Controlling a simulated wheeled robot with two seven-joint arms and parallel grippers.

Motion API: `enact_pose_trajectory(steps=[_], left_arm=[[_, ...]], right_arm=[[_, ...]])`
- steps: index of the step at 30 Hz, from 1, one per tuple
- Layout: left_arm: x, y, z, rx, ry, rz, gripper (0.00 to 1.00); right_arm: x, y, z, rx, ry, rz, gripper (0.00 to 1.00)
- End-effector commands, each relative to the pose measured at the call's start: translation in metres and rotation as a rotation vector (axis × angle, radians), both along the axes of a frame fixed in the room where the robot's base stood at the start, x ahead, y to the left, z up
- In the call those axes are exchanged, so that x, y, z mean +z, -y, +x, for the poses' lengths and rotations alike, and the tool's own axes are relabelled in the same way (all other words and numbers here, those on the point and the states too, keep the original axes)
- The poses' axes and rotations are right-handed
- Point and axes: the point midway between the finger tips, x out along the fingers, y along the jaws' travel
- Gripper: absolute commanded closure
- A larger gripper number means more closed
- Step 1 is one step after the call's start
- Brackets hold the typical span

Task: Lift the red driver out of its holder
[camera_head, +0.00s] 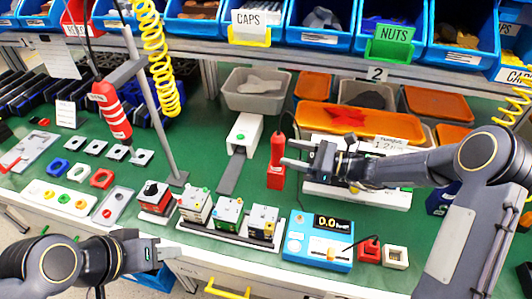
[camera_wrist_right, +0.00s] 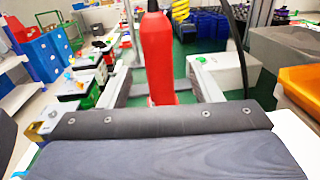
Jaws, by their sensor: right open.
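The red driver (camera_head: 277,148) stands upright in its red holder (camera_head: 276,179) on the green table, near the middle of the head view. My right gripper (camera_head: 288,153) comes in from the right at the driver's height. In the right wrist view the driver (camera_wrist_right: 157,50) stands between the two spread fingers, with visible gaps on both sides; its lower part is hidden behind my gripper body. My right gripper is open. My left gripper (camera_head: 168,254) is low at the left, over the table's front edge, away from the driver; its jaw opening is unclear.
A blue meter (camera_head: 318,247) and a row of small switch boxes (camera_head: 229,213) stand in front of the driver. A metal post (camera_head: 155,110) and a hanging red-striped tool (camera_head: 110,108) are at left. Bins (camera_head: 255,92) line the back.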

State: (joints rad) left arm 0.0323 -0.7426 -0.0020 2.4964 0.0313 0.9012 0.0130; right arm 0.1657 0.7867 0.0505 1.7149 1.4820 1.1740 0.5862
Motion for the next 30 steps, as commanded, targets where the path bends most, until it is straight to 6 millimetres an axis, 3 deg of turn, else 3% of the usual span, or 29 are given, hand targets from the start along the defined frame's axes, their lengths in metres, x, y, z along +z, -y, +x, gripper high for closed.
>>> enact_pose_trajectory(steps=[13,23,30], left_arm=[[0.012,0.0,0.0,0.0,0.0,0.0,0.64],[0.013,0.0,0.0,0.0,0.0,0.0,0.64],[0.013,0.0,0.0,0.0,0.0,0.0,0.64]], right_arm=[[0.004,-0.058,0.015,0.004,0.003,-0.003,0.42],[0.003,-0.065,0.018,0.001,0.004,-0.004,0.42],[0.003,-0.065,0.018,0.002,0.004,-0.004,0.73]])
